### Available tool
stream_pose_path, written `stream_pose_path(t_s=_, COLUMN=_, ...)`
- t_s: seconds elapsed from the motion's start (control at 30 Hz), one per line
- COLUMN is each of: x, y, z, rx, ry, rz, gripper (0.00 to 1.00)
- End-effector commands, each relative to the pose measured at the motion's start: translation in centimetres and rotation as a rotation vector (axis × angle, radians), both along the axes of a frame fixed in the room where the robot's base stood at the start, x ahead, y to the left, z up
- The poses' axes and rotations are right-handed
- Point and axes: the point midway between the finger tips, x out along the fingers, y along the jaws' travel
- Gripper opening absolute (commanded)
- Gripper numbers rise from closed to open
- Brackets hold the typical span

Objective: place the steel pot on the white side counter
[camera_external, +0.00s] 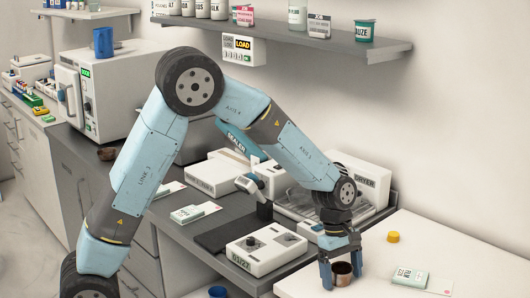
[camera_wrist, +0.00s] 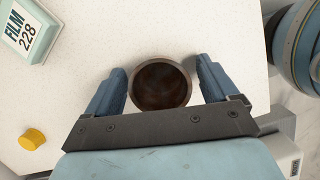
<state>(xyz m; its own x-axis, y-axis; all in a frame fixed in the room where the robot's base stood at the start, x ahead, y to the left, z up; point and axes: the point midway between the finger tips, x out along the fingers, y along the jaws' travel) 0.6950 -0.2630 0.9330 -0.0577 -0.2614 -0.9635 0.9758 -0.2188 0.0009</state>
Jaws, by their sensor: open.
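The steel pot (camera_external: 343,275) is a small round vessel with a dark brownish inside, standing on the white side counter (camera_external: 440,245). In the wrist view the pot (camera_wrist: 161,84) sits between the two fingers of my gripper (camera_wrist: 162,86), with a gap to each finger. My gripper (camera_external: 340,270) points down around the pot in the external view and is open. The white counter surface (camera_wrist: 100,65) shows around the pot in the wrist view. The pot's lower part is partly hidden by a finger in the external view.
A yellow cap (camera_external: 393,237) and a film box (camera_external: 410,276) lie on the white counter to the right. A grey counter with a white device (camera_external: 262,250) and a dryer (camera_external: 366,180) adjoins it. A wall shelf (camera_external: 300,38) hangs above. The counter between pot and box is clear.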

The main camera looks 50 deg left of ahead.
Motion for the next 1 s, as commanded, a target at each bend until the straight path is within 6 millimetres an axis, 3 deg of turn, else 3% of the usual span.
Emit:
stream_pose_path(t_s=0.27, x=0.1, y=0.3, z=1.2, rx=0.000, ry=-0.001, rz=-0.001, gripper=0.87)
stream_pose_path(t_s=0.7, x=0.6, y=2.4, z=8.9, rx=-0.002, ry=-0.003, rz=0.001, gripper=0.87)
stream_pose_path(t_s=1.0, x=0.7, y=3.2, z=11.7, rx=0.001, ry=-0.002, rz=-0.002, gripper=0.87)
